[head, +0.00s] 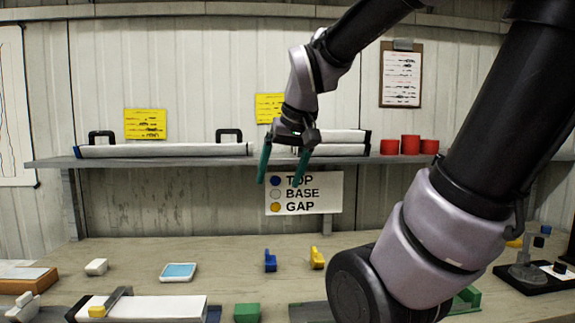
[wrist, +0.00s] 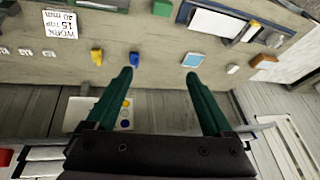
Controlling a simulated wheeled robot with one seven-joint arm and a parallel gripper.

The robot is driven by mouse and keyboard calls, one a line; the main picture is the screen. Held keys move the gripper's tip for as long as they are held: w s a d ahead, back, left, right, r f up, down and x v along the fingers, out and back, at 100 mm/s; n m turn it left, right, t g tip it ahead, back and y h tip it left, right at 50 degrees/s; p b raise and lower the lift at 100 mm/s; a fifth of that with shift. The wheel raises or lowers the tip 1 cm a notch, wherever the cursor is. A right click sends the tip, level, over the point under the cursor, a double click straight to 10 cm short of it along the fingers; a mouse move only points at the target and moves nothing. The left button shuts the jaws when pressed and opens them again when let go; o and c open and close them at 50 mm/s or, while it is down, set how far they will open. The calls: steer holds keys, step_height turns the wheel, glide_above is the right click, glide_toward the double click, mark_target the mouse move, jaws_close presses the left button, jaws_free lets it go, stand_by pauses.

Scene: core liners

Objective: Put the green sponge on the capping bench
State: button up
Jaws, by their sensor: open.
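A small green block (head: 246,313), which looks like the green sponge, sits at the front edge of the head view on the pale wooden bench (head: 215,255). It also shows at the top of the wrist view (wrist: 162,7). No label shows which surface is the capping bench. My gripper (head: 280,182) hangs in the air before the back shelf, above and behind the block. Its two green fingers are apart with nothing between them, as the wrist view also shows (wrist: 159,76).
A blue piece (head: 270,262), a yellow piece (head: 317,258) and a blue-topped device (head: 179,272) stand on the bench. A core liner (head: 145,308) lies at front left. The shelf (head: 60,162) holds liners and red caps (head: 410,145). Bare bench lies around the device.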

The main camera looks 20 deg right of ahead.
steer(key=s+r+m+t, duration=0.2)
steer(key=s, duration=0.1)
steer(key=shift+d+r+y, duration=0.2)
steer(key=shift+r+y, duration=0.05)
steer(key=shift+y, duration=0.15)
stand_by(1.0)
